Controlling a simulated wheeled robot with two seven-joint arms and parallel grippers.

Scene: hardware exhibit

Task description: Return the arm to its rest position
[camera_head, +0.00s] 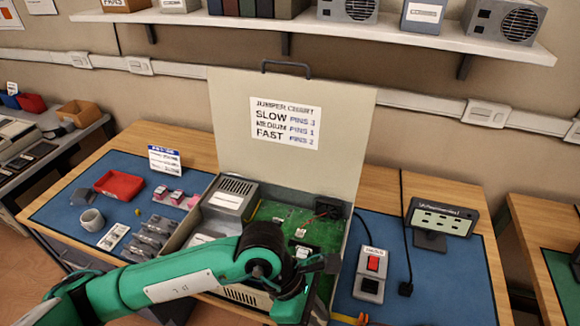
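My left arm, green with black joints, comes in from the lower left and crosses in front of the open case. It bends at a black joint over the case's front, and its further green link runs down toward the bottom edge. I see no fingers of the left gripper. My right arm and gripper do not show. The open case (362,125) has its lid raised, with a jumper chart label (286,123) on it. Inside are a grey power supply box (229,198) and a green circuit board (275,212). The arm hides part of the case's front.
To the right are a red-switch box (370,275) and a small display (441,218). A shelf (400,34) hangs above. The right mat's front is mostly clear.

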